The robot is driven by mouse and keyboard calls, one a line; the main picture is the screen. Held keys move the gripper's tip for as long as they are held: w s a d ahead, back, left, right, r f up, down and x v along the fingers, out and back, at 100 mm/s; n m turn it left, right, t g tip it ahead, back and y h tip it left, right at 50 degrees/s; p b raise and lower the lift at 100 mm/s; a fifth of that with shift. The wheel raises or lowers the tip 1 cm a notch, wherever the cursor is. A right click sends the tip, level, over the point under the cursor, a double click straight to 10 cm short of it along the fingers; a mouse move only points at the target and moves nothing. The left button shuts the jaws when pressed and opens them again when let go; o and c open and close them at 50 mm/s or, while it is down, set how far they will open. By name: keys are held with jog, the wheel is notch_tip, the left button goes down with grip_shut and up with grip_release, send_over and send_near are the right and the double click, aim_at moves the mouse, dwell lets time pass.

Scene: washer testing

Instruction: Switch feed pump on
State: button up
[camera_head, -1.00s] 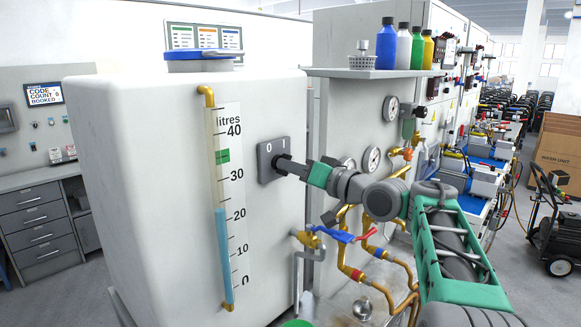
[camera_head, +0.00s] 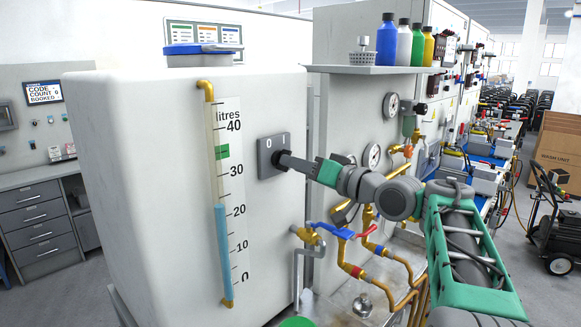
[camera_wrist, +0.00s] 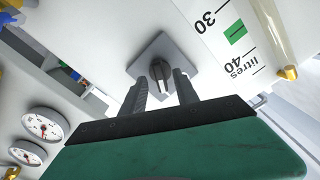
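The feed pump switch is a grey square plate (camera_head: 264,165) marked 0 and I, on the right part of the white tank's (camera_head: 130,190) front. Its dark rotary knob (camera_wrist: 160,70) shows in the wrist view on the plate. My gripper (camera_head: 284,160) is at the plate and largely covers the knob in the head view. In the wrist view the two dark fingers of my gripper (camera_wrist: 160,82) stand apart, one to each side of the knob, with visible gaps. Contact is not evident. I cannot tell which mark the knob points to.
The tank's level tube (camera_head: 222,230) reads a little above 20 litres.

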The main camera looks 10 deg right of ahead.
jog(key=b+v, duration=0.1)
jog(key=v, duration=0.4)
jog(key=shift+s+d, duration=0.1)
jog(key=shift+s, duration=0.1)
